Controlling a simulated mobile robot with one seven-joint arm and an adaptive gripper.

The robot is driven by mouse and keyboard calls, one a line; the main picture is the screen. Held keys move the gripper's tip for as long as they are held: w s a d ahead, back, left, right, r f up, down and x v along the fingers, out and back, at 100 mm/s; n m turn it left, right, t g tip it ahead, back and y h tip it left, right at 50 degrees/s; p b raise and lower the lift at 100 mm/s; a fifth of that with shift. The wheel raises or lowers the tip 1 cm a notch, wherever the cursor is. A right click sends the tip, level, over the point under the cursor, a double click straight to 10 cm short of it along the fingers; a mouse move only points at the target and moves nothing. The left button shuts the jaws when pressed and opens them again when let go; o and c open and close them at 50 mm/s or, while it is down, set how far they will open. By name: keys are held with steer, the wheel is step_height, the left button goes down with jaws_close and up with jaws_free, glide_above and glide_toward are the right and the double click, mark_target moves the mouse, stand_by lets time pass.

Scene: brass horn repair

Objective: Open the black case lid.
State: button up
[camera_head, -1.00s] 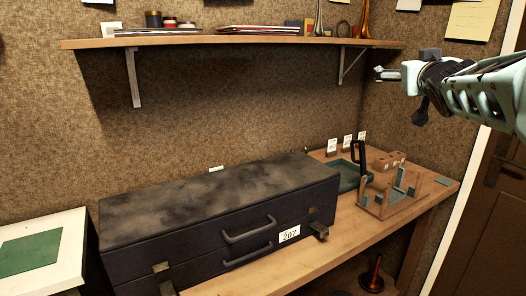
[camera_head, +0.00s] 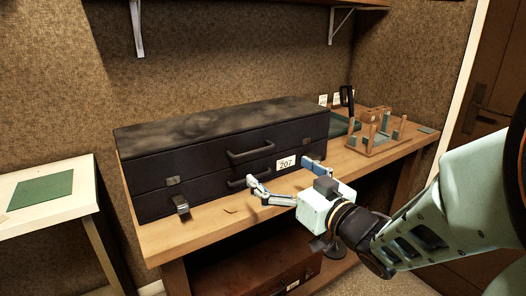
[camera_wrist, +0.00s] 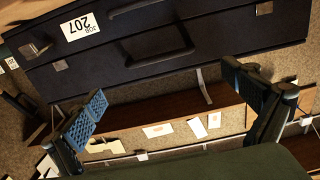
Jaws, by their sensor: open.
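The black case (camera_head: 150,205) lies on the wooden bench with its dusty lid (camera_head: 215,125) down. A handle (camera_head: 250,153) sits on the lid's front, with a second handle (camera_head: 237,183) below the seam. The wrist view is upside down and shows the lid handle (camera_wrist: 170,65) across the case front. My gripper (camera_head: 279,176) is in front of the case, near the white 207 label (camera_head: 286,163). Its two blue-padded fingers (camera_wrist: 163,92) are spread wide with nothing between them. I cannot tell the exact gap to the handle.
A metal latch piece (camera_head: 181,207) juts out at the case's lower left front. A wooden rack (camera_head: 375,143) stands on the bench to the right. A white table with a green mat (camera_head: 42,190) is at left. A shelf bracket (camera_head: 137,28) hangs above; a brown case (camera_head: 255,278) lies underneath.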

mark_target(256, 153)
steer(key=p+x, duration=0.2)
steer(key=x, duration=0.8)
steer(key=shift+w+a, duration=0.2)
steer(key=shift+w, duration=0.15)
